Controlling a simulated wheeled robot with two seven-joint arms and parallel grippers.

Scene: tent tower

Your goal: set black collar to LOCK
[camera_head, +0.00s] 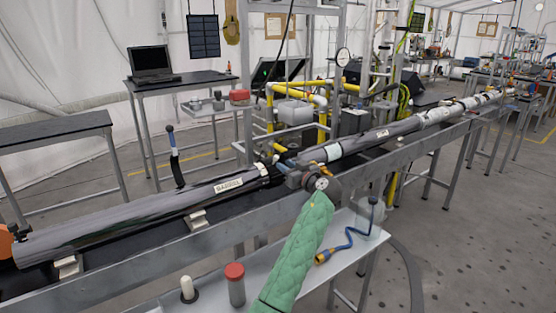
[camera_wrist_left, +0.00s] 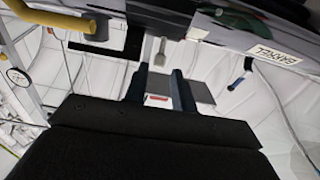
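The long grey tube marked BARREL (camera_head: 140,212) lies on a rail in the head view. A dark fitting with rings (camera_head: 272,170) sits at its right end, where a second tube (camera_head: 345,147) begins. I cannot single out the black collar for certain there. My left gripper (camera_head: 308,181), on a green-sleeved arm, is at the front of this joint and hides part of it. In the left wrist view its two dark fingers (camera_wrist_left: 160,90) stand apart with background showing between them. The BARREL label (camera_wrist_left: 275,53) appears upside down at upper right. My right gripper is not in view.
A low white table (camera_head: 340,240) in front holds a red-capped jar (camera_head: 235,284), a white-topped peg (camera_head: 188,288) and a blue hose (camera_head: 345,240). Yellow pipes (camera_head: 270,115) stand behind the joint. A blue-handled lever (camera_head: 173,155) rises behind the barrel.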

